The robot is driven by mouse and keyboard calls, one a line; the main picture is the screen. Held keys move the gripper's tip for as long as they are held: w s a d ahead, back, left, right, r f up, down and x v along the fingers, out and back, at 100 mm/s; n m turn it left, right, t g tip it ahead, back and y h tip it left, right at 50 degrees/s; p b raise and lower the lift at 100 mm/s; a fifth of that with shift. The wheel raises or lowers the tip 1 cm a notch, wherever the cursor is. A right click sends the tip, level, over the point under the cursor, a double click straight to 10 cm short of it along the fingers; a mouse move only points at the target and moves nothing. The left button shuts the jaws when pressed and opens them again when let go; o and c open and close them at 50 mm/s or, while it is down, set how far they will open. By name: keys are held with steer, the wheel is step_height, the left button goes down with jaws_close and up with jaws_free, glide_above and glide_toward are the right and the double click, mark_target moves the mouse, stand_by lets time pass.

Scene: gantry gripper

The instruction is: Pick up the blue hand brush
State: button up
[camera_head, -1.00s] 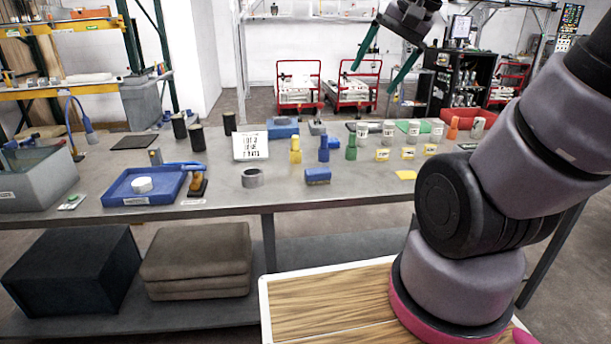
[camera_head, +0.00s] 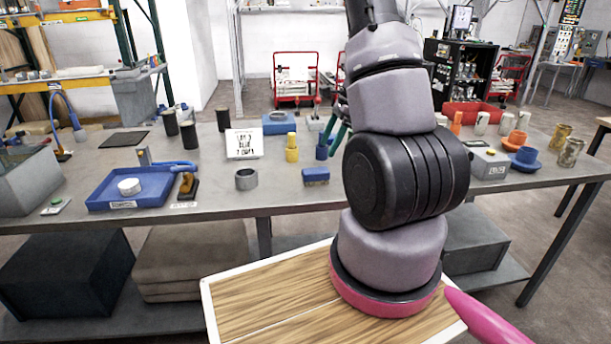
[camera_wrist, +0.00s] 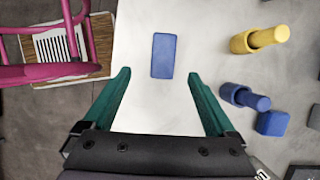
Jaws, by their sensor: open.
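The blue hand brush (camera_head: 316,175) lies on the grey table near its front edge, with a paler strip along its lower side. It also shows in the wrist view as a plain blue rectangle (camera_wrist: 163,55), upper middle. My gripper (camera_wrist: 159,75) is open and empty, its two teal fingers spread wide. In that view the brush appears between and slightly beyond the fingertips, not touching either. How high the gripper is above it is hard to tell. In the head view my arm hides most of the gripper; teal fingers (camera_head: 336,130) show at its left edge.
A yellow bottle (camera_head: 291,150) and a blue bottle (camera_head: 322,150) stand behind the brush. A grey ring (camera_head: 246,179), a sign (camera_head: 244,143) and a blue tray (camera_head: 140,190) are to its left. Table around the brush is clear.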

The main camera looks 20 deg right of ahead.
mark_target(316, 170)
steer(key=x, duration=0.5)
steer(key=shift+w+x, duration=0.15)
steer(key=shift+x, duration=1.25)
steer(key=shift+w+x, duration=0.2)
steer(key=shift+x, duration=1.25)
steer(key=shift+d, duration=0.15)
jaws_close()
step_height(316, 170, up, 10)
